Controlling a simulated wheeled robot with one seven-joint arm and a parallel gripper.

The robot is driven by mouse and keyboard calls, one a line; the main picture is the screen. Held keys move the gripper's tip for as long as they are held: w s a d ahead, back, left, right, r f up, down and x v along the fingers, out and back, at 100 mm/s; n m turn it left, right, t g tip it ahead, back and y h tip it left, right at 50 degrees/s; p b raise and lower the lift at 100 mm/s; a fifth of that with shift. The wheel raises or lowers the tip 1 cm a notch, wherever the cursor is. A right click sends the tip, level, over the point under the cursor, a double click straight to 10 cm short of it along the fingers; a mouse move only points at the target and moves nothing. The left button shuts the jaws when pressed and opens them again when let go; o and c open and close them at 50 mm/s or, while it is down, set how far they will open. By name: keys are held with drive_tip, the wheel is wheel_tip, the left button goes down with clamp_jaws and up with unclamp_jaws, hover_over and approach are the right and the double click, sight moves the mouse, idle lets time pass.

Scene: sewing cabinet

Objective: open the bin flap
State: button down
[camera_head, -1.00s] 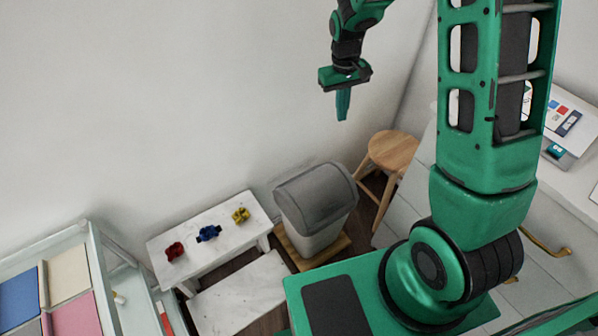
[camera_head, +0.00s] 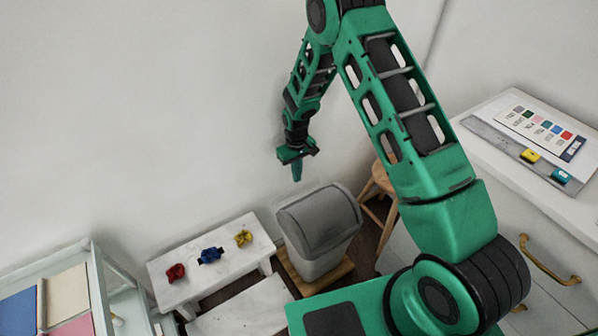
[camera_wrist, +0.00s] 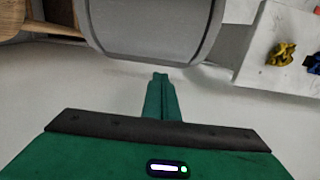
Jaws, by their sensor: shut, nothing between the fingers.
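The bin (camera_head: 322,262) is light grey with a darker grey rounded lid and flap (camera_head: 316,218). It stands on a wooden base against the wall, and its flap looks closed. My gripper (camera_head: 297,178) points down, shut and empty, just above and behind the bin's upper left side in the head view. In the wrist view the grey lid (camera_wrist: 150,30) fills the top middle, ahead of my gripper's fingertips (camera_wrist: 160,76). A small gap seems to show between fingertips and lid; whether they touch I cannot tell for sure.
A white marble-topped bench (camera_head: 185,285) with red, blue and yellow small objects stands left of the bin. A wooden stool (camera_head: 377,182) stands behind it at right. A white cabinet (camera_head: 550,205) is at the right, a shelf unit (camera_head: 100,290) at lower left.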

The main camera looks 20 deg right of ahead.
drive_tip(key=f, duration=0.2)
drive_tip(key=s+f, duration=0.1)
drive_tip(key=f, duration=0.2)
drive_tip(key=s+f, duration=0.1)
drive_tip(key=f, duration=0.1)
drive_tip(key=shift+d+f, duration=0.35)
drive_tip(key=shift+s+d+f, duration=0.1)
drive_tip(key=shift+s+f, duration=0.25)
drive_tip(key=shift+f, duration=0.05)
